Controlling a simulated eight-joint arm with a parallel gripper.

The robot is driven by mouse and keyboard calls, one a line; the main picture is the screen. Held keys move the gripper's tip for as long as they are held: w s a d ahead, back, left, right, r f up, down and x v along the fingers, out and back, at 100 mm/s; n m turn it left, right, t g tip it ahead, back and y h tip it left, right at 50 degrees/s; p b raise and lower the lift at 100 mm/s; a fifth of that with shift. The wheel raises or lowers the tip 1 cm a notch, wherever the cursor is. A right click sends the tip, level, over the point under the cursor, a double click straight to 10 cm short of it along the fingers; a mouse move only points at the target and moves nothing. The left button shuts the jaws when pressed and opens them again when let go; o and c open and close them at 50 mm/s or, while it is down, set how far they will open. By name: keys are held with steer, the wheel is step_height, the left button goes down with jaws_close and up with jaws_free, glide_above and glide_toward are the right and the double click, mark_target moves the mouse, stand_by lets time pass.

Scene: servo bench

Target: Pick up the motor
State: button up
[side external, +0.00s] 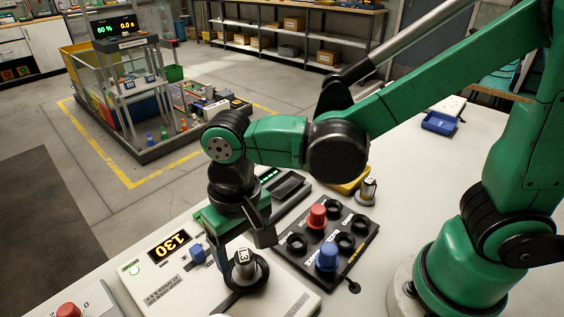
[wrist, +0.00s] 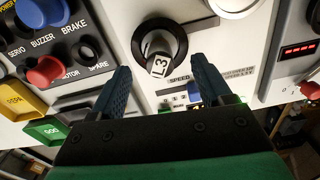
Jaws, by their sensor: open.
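A short metal cylinder marked L3 (side external: 245,265), possibly the motor, stands in a black ring on the white unit (side external: 165,282). The cylinder also shows in the wrist view (wrist: 160,66), top towards the fingers. My gripper (side external: 240,238) is open above it; its two blue-grey fingers (wrist: 161,70) are on either side in the wrist view, apparently not touching. The black socket panel (side external: 318,238) has a red plug (side external: 317,216) and a blue plug (side external: 327,257). Wrist-view labels there include BUZZER, BRAKE and MOTOR. A similar metal cylinder (side external: 367,188) stands near a yellow tray.
The white unit has a lit 130 display (side external: 167,244) and a blue knob (side external: 197,253) near my gripper. A red knob (side external: 68,310) is at the lower left. A blue tray (side external: 439,123) lies farther back. The bench between it and the panel looks mostly clear.

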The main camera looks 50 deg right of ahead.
mark_target(244, 256)
steer(key=shift+f, duration=1.6)
jaws_close()
